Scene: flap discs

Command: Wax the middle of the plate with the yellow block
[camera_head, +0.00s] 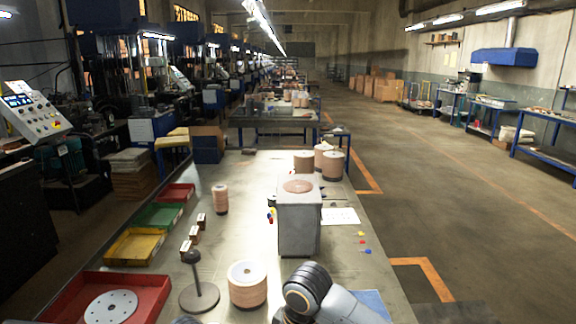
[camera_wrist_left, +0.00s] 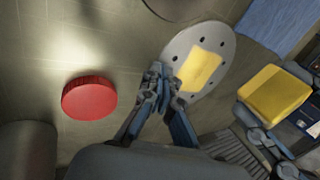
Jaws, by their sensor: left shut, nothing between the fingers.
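In the left wrist view, the round grey plate (camera_wrist_left: 178,48) with a ring of dark holes lies flat on the table. A flat yellow rectangular patch (camera_wrist_left: 201,69) covers its middle. The yellow block (camera_wrist_left: 274,94) is to the right of the plate, apart from it and looking nearer the camera. My right gripper (camera_wrist_left: 262,132) is at the block's lower side and appears to hold it; its fingertips are partly hidden. My left gripper (camera_wrist_left: 158,82) is shut and empty, beside the plate's lower left edge. Neither gripper shows in the head view.
A red round disc (camera_wrist_left: 89,98) lies left of my left gripper. In the head view, a red tray (camera_head: 152,283) holds a pale holed disc (camera_head: 111,307). A dark stand (camera_head: 199,296), a disc stack (camera_head: 247,284) and a grey box-shaped post (camera_head: 299,226) stand on the table.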

